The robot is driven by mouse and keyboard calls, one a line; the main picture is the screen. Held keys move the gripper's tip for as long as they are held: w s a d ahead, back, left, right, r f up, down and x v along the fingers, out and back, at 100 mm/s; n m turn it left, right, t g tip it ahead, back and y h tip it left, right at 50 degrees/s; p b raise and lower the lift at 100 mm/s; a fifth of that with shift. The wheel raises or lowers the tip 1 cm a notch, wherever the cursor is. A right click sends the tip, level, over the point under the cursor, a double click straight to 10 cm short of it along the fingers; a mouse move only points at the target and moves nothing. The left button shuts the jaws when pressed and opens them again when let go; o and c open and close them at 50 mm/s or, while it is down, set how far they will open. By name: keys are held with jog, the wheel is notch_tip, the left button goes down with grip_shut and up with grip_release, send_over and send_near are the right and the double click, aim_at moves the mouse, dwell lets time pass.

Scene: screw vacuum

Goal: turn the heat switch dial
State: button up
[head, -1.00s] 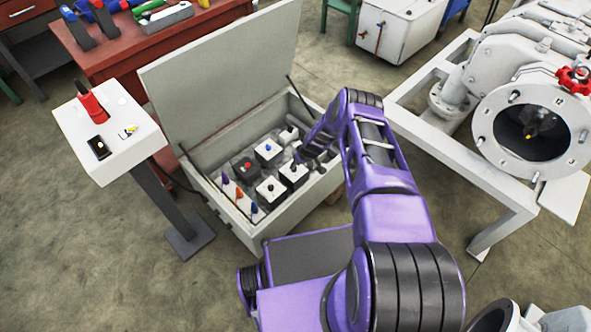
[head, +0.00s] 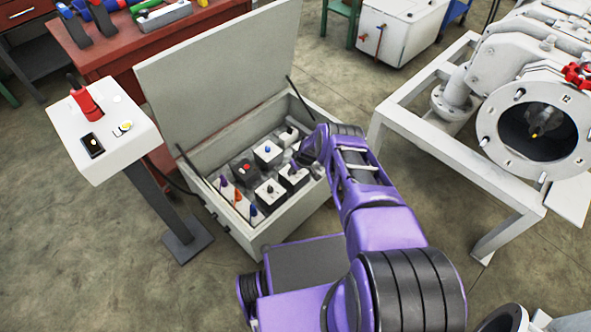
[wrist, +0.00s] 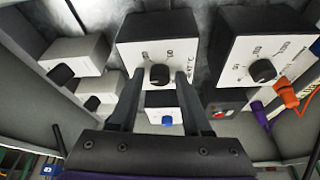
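A white box (wrist: 140,52) with a °C scale carries a black dial (wrist: 160,75), which I take to be the heat switch dial. It sits in the middle of the wrist view. My gripper (wrist: 161,76) is open, with one finger on each side of this dial and small gaps visible between. In the head view, my gripper is over the right part of the grey open case and is largely hidden by my own arm; the box under it (head: 293,174) is partly visible.
A second dial box (wrist: 262,50) stands close to the right, with orange and purple plugs beyond it. Smaller switch boxes (wrist: 75,58) are on the left, and a blue-knobbed box (wrist: 162,112) lies behind. The case's lid (head: 222,65) stands open.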

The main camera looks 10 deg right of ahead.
grip_shut()
jog(key=m, duration=0.1)
jog(key=m+h, duration=0.1)
jog(key=m, duration=0.1)
jog(key=shift+a+m+t, duration=0.3)
jog(key=m+h, duration=0.2)
jog(key=m, duration=0.1)
jog(key=shift+a+m, duration=0.2)
jog(key=shift+m, duration=0.1)
jog(key=m+h, duration=0.1)
jog(key=m, duration=0.1)
jog(key=m+g, duration=0.1)
jog(key=m, duration=0.2)
jog(key=shift+w+a+h, duration=0.1)
jog(key=shift+a+h, duration=0.05)
jog(key=shift+h, duration=0.25)
jog(key=shift+m, duration=0.3)
